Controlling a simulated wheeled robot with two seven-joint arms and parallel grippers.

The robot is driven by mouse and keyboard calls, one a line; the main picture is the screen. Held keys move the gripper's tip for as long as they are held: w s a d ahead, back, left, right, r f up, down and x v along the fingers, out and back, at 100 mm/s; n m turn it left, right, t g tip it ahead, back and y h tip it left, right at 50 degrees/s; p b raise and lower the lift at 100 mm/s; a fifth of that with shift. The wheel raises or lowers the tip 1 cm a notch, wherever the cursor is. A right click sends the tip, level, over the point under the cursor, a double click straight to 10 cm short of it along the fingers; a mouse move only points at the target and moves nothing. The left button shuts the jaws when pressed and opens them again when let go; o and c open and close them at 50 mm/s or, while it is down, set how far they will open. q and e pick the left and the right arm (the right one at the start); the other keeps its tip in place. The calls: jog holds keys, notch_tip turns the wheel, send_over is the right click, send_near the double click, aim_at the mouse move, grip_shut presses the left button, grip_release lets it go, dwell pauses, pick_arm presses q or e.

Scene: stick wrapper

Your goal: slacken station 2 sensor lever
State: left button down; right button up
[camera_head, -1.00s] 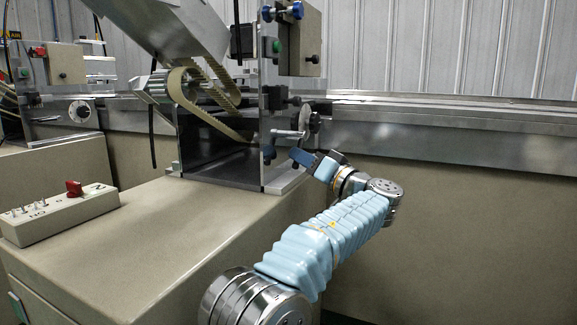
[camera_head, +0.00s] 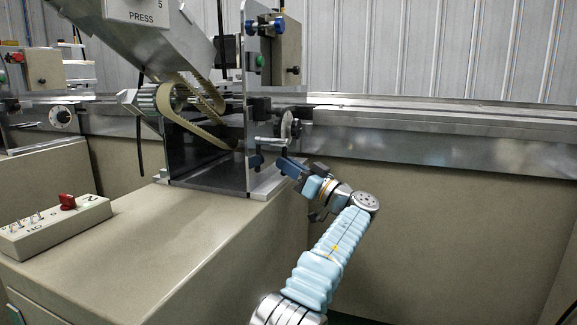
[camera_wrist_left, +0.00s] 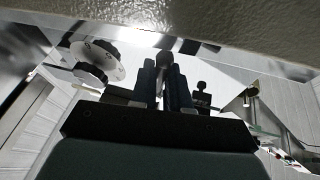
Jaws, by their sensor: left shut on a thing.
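My left gripper (camera_head: 283,163) is at the right side of the upright metal plate (camera_head: 251,90) of the station. In the left wrist view, the two dark fingers (camera_wrist_left: 163,85) are close together around a small greyish piece (camera_wrist_left: 163,60), which I take to be the sensor lever. Most of that piece is hidden by the fingers. A round dial with a black knob (camera_wrist_left: 97,62) is left of the fingers there. My right gripper is not in view.
The beige cabinet top (camera_head: 150,235) is mostly clear. A switch box with a red knob (camera_head: 55,225) stands on its left. A belt and rollers (camera_head: 185,110) are left of the plate. A long metal rail (camera_head: 430,140) runs behind.

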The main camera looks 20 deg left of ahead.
pick_arm(q)
jog(key=c, duration=1.1)
grip_release()
jog(key=b+v, duration=0.1)
jog(key=v, duration=1.3)
